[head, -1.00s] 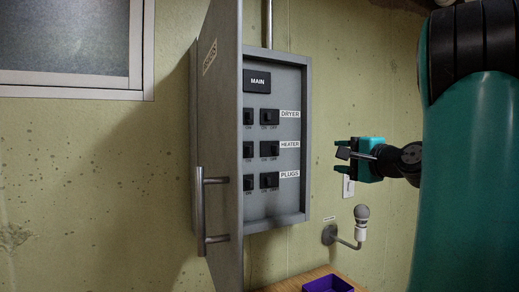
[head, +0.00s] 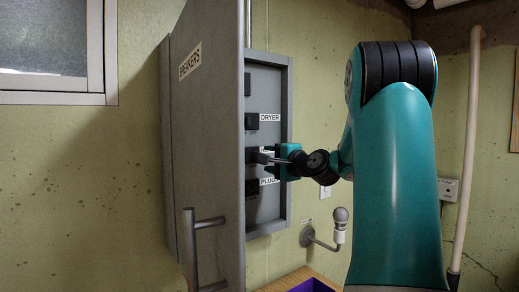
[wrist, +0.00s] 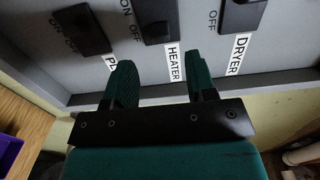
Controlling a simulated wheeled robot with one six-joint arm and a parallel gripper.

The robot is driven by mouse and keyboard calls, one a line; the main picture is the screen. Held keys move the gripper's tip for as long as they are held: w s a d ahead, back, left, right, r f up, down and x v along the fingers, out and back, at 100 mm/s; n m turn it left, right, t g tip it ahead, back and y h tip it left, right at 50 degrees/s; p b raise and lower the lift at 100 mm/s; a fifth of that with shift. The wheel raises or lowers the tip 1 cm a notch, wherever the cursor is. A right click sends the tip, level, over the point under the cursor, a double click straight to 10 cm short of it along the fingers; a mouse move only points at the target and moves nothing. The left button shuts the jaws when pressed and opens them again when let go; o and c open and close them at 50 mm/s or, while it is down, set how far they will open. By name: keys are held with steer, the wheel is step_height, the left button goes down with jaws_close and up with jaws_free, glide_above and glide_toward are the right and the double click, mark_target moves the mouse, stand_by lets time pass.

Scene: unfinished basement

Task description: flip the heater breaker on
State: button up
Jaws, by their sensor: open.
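The grey breaker box (head: 287,140) hangs on the wall with its door (head: 205,120) swung open. In the wrist view the black heater breaker (wrist: 157,22) is at the top middle, above its HEATER label (wrist: 173,63), with ON and OFF printed beside it. I cannot tell which way it is set. My gripper (wrist: 161,72) is open and empty, one finger to each side of the heater label, just short of the breaker. In the head view my gripper (head: 262,157) is at the heater row and hides most of that label.
The plugs breaker (wrist: 82,30) and the dryer breaker (wrist: 243,12) flank the heater one. The open door stands close left of my gripper, its handle (head: 205,222) facing out. A lamp fixture (head: 340,226) and a purple bin (head: 308,286) are below.

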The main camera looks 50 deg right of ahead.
mark_target(255, 155)
steer(key=p+x, duration=0.2)
steer(key=x, duration=0.3)
steer(key=shift+w+d, duration=0.1)
steer(key=shift+w, duration=0.25)
steer(key=c, duration=0.9)
